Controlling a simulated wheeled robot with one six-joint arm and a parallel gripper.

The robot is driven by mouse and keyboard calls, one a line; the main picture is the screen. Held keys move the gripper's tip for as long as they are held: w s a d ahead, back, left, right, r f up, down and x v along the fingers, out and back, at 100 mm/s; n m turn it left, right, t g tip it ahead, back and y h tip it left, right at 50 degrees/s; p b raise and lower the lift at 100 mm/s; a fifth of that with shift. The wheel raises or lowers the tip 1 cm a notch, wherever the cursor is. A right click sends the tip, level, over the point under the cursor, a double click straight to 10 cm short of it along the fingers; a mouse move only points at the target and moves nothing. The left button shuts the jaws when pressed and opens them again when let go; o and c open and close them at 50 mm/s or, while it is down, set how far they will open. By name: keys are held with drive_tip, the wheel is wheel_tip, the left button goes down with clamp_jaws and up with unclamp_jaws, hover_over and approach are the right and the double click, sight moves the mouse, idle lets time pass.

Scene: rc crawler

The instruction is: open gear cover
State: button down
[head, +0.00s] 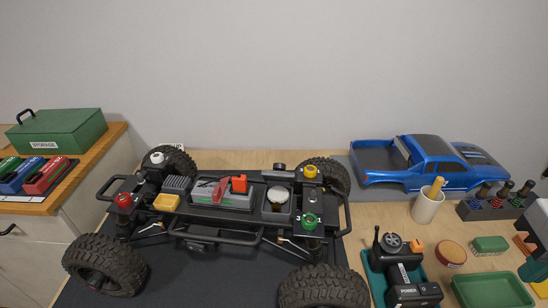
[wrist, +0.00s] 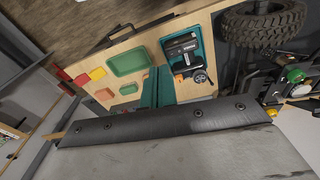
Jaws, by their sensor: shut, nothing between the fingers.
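The crawler chassis (head: 215,228) stands on a dark mat in the head view. On its deck, right of the grey battery tray, is a round pale part in a black surround (head: 277,195), possibly the gear cover; it is too small to tell whether it is open. In the wrist view the chassis shows only at the right edge, with a tyre (wrist: 264,27) and a green knob (wrist: 295,75). My gripper (wrist: 158,70) shows as two dark teal fingers, shut and empty, apart from the chassis and over the right side of the bench.
Right of the chassis are a transmitter (head: 405,274) in a teal tray, a cream cup (head: 427,206), a green tray (head: 493,291) and a driver rack (head: 496,206). A blue body shell (head: 425,165) lies behind. A green storage box (head: 58,131) stands at left.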

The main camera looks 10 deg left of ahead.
drive_tip(key=w+a+f+n+t+h, duration=0.25)
drive_tip(key=w+n+h, duration=0.35)
drive_tip(key=w+n, duration=0.3)
drive_tip(key=n+t+y, duration=1)
drive_tip(key=n+t, duration=0.1)
drive_tip(key=n, duration=1.8)
approach(279, 174)
drive_tip(key=s+a+f, duration=0.1)
drive_tip(key=a+f, duration=0.2)
drive_tip(key=a, duration=0.1)
drive_tip(key=x, duration=0.8)
drive_tip(key=shift+w+f, duration=0.15)
drive_tip(key=shift+w, duration=0.15)
drive_tip(key=w, duration=0.1)
drive_tip(key=w+r, duration=0.1)
drive_tip(key=w, duration=0.1)
drive_tip(key=shift+w+a+r, duration=0.15)
drive_tip(key=shift+a+r, duration=0.05)
drive_tip(key=shift+a, duration=0.2)
drive_tip(key=shift+w+a+r, duration=0.15)
drive_tip(key=shift+w+r, duration=0.1)
drive_tip(key=shift+w, duration=0.15)
drive_tip(key=shift+a, duration=0.1)
